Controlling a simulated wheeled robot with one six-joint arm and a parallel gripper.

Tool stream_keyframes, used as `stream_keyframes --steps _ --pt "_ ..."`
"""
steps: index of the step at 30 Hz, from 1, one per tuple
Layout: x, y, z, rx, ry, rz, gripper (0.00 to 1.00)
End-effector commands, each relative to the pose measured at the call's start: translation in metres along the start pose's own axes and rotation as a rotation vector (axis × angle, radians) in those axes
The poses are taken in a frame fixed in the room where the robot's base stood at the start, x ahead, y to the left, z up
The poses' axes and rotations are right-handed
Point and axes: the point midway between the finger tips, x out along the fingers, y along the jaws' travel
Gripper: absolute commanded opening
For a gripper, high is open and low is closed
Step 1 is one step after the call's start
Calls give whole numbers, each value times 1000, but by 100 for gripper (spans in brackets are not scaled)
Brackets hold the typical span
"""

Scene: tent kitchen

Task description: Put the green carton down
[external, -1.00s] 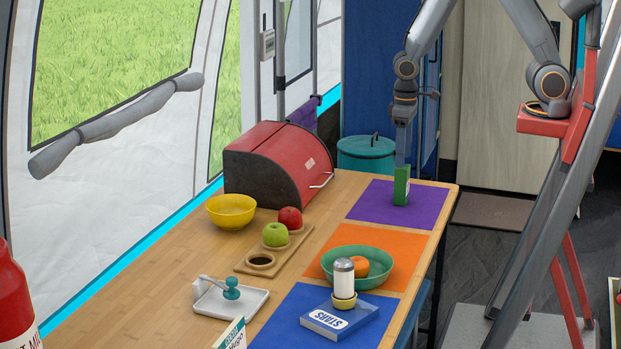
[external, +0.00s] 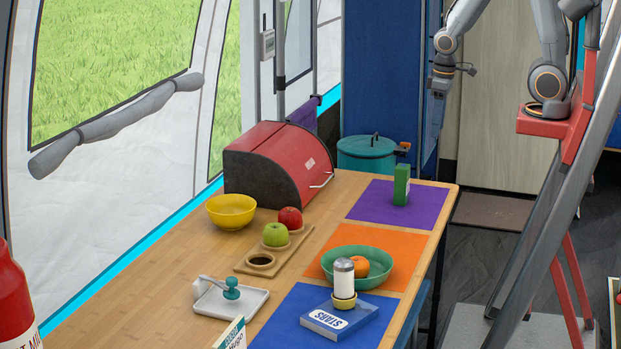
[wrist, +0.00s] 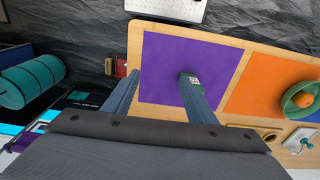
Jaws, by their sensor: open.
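The green carton (external: 401,185) stands upright on the purple mat (external: 371,205) at the far end of the wooden table. In the wrist view the carton (wrist: 190,78) shows only in part, beyond the right finger, on the purple mat (wrist: 165,60). My gripper (external: 437,104) is raised above and to the right of the carton, apart from it. In the wrist view my gripper (wrist: 160,95) has its two fingers spread wide with nothing held between them.
An orange mat (external: 330,240) holds a green bowl (external: 340,278) with an orange. A blue mat (external: 290,320) bears a book and a shaker. Bare purple mat surrounds the carton.

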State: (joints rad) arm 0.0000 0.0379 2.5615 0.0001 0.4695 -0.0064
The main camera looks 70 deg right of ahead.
Motion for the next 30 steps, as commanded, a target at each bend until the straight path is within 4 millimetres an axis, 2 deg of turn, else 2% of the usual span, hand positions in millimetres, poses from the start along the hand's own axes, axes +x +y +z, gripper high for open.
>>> stream_keyframes --steps 10,22,30 --pt "-5 0 -1 0 1 0 52" --pt "-52 0 -5 0 5 0 52" --pt "-28 -6 18 195 -175 -83 52"
